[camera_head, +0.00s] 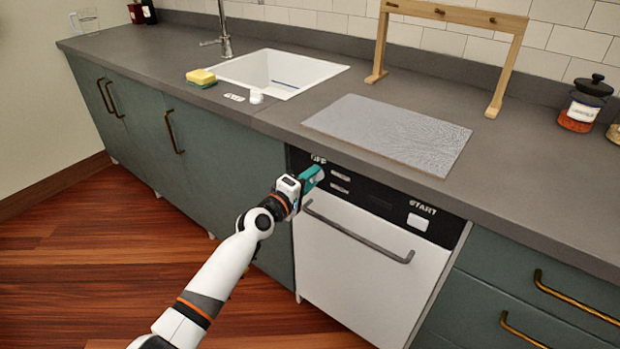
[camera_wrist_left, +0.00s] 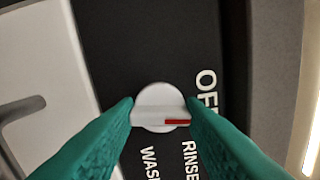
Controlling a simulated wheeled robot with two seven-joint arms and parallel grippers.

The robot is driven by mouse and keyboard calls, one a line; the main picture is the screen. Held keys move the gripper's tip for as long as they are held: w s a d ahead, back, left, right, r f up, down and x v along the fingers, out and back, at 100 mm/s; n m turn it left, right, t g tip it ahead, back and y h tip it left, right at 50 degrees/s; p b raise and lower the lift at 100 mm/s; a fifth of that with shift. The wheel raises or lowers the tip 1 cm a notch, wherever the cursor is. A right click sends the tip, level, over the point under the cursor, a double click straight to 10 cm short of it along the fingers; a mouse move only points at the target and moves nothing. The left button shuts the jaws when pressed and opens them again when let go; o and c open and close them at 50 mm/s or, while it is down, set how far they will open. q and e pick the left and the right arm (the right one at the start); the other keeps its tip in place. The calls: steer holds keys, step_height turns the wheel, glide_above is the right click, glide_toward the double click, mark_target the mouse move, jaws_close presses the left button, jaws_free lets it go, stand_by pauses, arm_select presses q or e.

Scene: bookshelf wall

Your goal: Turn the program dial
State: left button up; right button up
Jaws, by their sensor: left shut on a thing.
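The program dial is a round white knob with a raised bar; it shows in the left wrist view (camera_wrist_left: 158,92) and partly in the head view (camera_head: 320,174). It sits on the black panel of the white dishwasher (camera_head: 350,262). A red mark on the bar points right in the wrist view, between the words OFF and RINSE; WASH is lower left. My left gripper (camera_head: 312,177) has teal fingers, shut on the ends of the dial's bar, one finger at each side in the wrist view (camera_wrist_left: 160,110). My right gripper is not in view.
A white START button (camera_head: 417,222) is at the panel's right end. A handle bar (camera_head: 360,238) crosses the dishwasher door below. The grey counter (camera_head: 270,118) overhangs above, with a grey mat (camera_head: 390,132), a sink (camera_head: 275,72) and a sponge (camera_head: 201,78).

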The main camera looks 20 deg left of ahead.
arm_select(q)
steer(key=shift+n, duration=1)
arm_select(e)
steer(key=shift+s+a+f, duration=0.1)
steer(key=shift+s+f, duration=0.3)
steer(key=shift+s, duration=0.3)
